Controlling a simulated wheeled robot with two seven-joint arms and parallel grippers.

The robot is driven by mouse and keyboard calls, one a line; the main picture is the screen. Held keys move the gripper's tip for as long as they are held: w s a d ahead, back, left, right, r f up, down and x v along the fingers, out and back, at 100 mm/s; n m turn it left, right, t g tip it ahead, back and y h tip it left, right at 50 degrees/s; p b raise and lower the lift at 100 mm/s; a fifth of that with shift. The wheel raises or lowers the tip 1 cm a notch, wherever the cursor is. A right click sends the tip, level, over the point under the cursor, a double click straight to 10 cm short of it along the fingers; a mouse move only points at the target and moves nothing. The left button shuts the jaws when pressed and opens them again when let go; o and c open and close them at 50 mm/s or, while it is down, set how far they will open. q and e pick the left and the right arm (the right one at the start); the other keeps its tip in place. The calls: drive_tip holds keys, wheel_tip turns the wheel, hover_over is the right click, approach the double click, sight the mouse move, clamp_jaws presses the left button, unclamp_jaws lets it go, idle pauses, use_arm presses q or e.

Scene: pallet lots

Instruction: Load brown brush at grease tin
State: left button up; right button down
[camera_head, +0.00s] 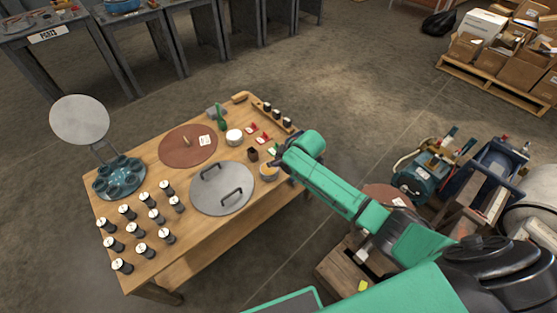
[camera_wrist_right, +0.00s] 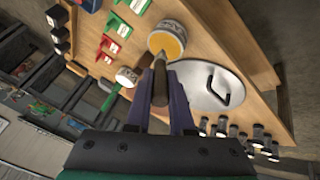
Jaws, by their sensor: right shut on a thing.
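The grease tin (camera_head: 268,172) stands near the right edge of the wooden table. My right gripper (camera_head: 279,170) is close beside the tin. Its two fingers are shut on the brown brush (camera_wrist_right: 160,82), a dark, slim piece pointing at the tin. The brush's far end overlaps the tin's near edge in the wrist view; I cannot tell whether it touches the grease. The brush is hidden in the head view. My left gripper is not in view.
A grey round lid with two handles (camera_head: 222,188) lies left of the tin. Several black-and-white cylinders (camera_head: 145,250) stand at the table's front left. A dark brown cup (camera_head: 253,154), red holders (camera_head: 252,130) and a white-topped tin (camera_head: 234,137) stand behind the grease tin.

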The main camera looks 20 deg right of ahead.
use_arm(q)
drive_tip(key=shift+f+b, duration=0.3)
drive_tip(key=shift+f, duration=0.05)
use_arm(e)
drive_tip(key=shift+f, duration=0.55)
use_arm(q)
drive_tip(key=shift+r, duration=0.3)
use_arm(e)
drive_tip(key=shift+s+f, duration=0.1)
idle(1.0)
wheel_tip(320, 180, up, 4)
drive_tip(key=p, duration=0.4)
drive_tip(key=shift+p, duration=0.4)
wheel_tip(320, 180, up, 3)
drive_tip(key=p, duration=0.3)
drive_tip(key=shift+r+p, duration=0.2)
drive_tip(key=shift+p, duration=0.15)
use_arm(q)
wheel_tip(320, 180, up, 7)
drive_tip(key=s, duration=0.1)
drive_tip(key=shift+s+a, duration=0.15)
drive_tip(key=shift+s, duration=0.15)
use_arm(e)
drive_tip(key=shift+f, duration=0.1)
